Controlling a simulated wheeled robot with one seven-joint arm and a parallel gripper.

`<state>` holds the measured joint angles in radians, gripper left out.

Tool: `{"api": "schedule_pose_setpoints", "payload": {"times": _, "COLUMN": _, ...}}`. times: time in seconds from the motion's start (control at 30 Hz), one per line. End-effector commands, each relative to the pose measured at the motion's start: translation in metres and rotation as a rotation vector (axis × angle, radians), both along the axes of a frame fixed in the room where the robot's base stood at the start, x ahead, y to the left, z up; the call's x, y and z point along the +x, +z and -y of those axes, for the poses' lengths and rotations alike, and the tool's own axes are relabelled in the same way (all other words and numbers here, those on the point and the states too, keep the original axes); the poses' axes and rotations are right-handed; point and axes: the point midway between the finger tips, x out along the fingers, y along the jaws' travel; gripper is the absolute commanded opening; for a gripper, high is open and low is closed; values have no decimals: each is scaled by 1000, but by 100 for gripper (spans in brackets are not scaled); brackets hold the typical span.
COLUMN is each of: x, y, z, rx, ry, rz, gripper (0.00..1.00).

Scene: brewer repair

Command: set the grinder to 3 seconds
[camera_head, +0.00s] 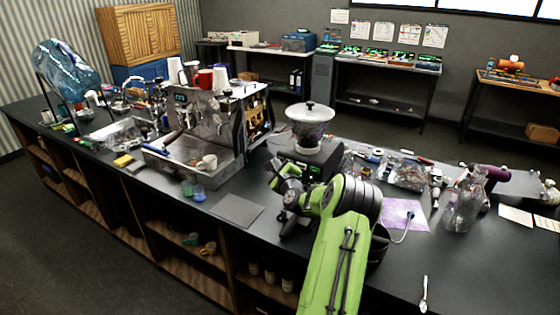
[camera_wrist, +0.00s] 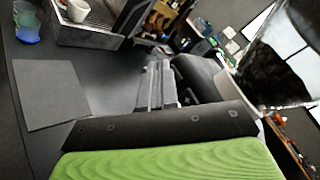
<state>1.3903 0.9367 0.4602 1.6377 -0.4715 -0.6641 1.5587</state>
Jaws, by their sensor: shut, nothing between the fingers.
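The grinder (camera_head: 306,152) stands on the dark counter to the right of the espresso machine. It has a dark body and a clear hopper (camera_head: 309,131) with dark contents and a pale lid. A small green display (camera_head: 316,171) shows on its front, partly behind my arm; its digits are too small to read. My gripper (camera_head: 280,168) is close in front of the grinder at its left side. In the wrist view, the shut, empty fingers (camera_wrist: 155,86) point toward the grinder's dark body (camera_wrist: 197,77). I cannot tell whether they touch it.
The espresso machine (camera_head: 208,120) stands left of the grinder, with cups on top. A grey mat (camera_head: 237,210) and small blue and green cups (camera_head: 198,193) lie in front. Bagged parts and tools (camera_head: 405,174) crowd the right. A purple sheet (camera_head: 404,214) lies right of my arm.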

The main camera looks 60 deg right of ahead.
Motion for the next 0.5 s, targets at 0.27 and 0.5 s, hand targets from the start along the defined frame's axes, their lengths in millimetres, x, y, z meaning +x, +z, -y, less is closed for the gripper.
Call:
{"api": "schedule_pose_setpoints", "payload": {"times": 0.27, "x": 0, "y": 0, "z": 3, "rx": 1, "ry": 0, "rz": -1, "gripper": 0}}
{"api": "schedule_pose_setpoints", "payload": {"times": 0.5, "x": 0, "y": 0, "z": 5, "rx": 0, "ry": 0, "rz": 0, "gripper": 0}}
